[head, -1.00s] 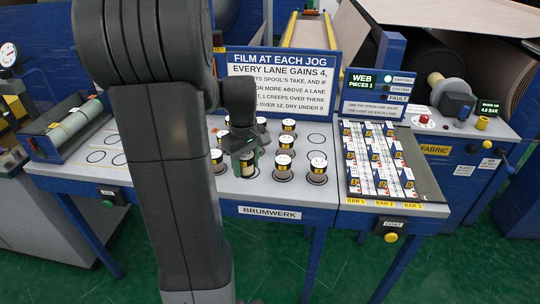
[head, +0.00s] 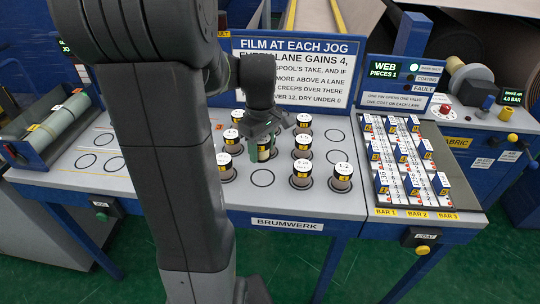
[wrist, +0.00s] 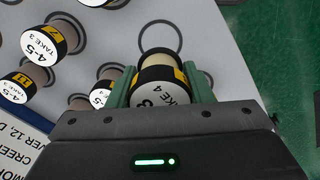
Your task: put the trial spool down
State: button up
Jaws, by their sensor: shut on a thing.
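My gripper (head: 263,138) is shut on a spool, the trial spool by its place in my jaws. In the head view the spool (head: 264,155) is pale with a black and yellow band, held upright over the panel behind a bare ring (head: 262,178) in the front row. In the wrist view the spool (wrist: 155,68) sits between the green jaws, its label showing "TAKE 4"; part of its label is hidden by my gripper. A bare ring (wrist: 160,36) shows just past its lower end. I cannot tell how high the spool is above the panel.
Labelled spools stand close on both sides: one at left (head: 225,166), one at right (head: 301,174) and one farther right (head: 341,177). More bare rings lie at right (head: 335,135). A rack of bars (head: 408,165) stands right. A sign (head: 293,72) rises behind.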

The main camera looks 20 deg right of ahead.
aim_at(263, 178)
notch_tip(263, 178, down, 8)
jog(key=shift+s+r, duration=0.1)
dwell(0.4)
jog(key=shift+f, duration=0.2)
jog(key=o, duration=1.1)
jog(key=shift+r, duration=0.1)
notch_tip(263, 178, up, 12)
jog(key=shift+r, duration=0.1)
